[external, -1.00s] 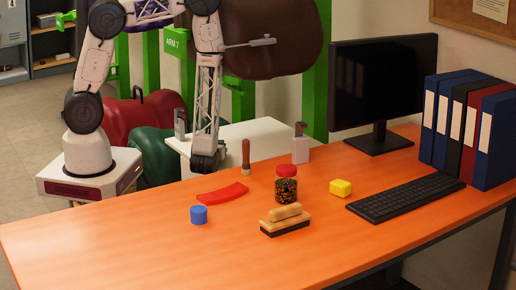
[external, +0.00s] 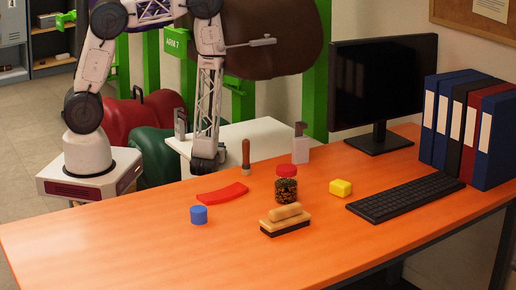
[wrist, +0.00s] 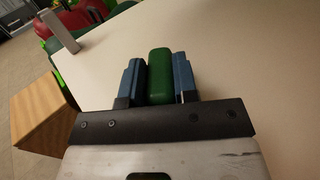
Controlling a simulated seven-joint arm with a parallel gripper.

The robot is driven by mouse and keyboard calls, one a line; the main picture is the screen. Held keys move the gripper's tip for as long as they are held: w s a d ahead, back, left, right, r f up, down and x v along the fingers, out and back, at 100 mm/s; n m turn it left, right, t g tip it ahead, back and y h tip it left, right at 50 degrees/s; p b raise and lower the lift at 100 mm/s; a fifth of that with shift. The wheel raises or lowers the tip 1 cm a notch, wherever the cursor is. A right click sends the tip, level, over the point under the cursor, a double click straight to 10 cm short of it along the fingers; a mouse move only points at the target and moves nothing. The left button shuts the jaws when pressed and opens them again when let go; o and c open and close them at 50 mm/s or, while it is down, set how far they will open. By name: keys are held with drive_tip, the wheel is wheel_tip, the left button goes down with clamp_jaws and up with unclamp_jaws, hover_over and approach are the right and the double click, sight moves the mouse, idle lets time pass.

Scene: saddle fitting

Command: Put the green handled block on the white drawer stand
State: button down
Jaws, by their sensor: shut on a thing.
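My gripper (wrist: 160,75) is shut on a green rounded piece (wrist: 160,76), which sits between its two blue-grey jaws in the wrist view. I take this piece to be the handle of the green block; the rest of the block is hidden below it. The white drawer stand (external: 262,131) is behind the desk in the external view. Its pale top (wrist: 230,50) fills much of the wrist view beneath the held piece. I cannot tell whether the block touches it. In the external view my jaws and the block cannot be made out.
A grey upright plate (wrist: 59,31) stands at the stand's left side. A wooden box-like shape (wrist: 42,118) is left of my gripper. The orange desk (external: 110,235) holds a wood-handled tool (external: 246,156), a jar (external: 286,188) and a red curved piece (external: 222,193). Red and green saddle-like forms stand behind.

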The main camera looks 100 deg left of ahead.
drive_tip(key=c, duration=0.8)
unclamp_jaws()
drive_tip(key=shift+r, duration=0.1)
drive_tip(key=shift+r, duration=1.45)
drive_tip(key=s+d+r, duration=0.1)
drive_tip(key=s+d, duration=1)
drive_tip(key=shift+s+r, duration=0.3)
drive_tip(key=shift+r, duration=0.1)
drive_tip(key=shift+r, duration=0.1)
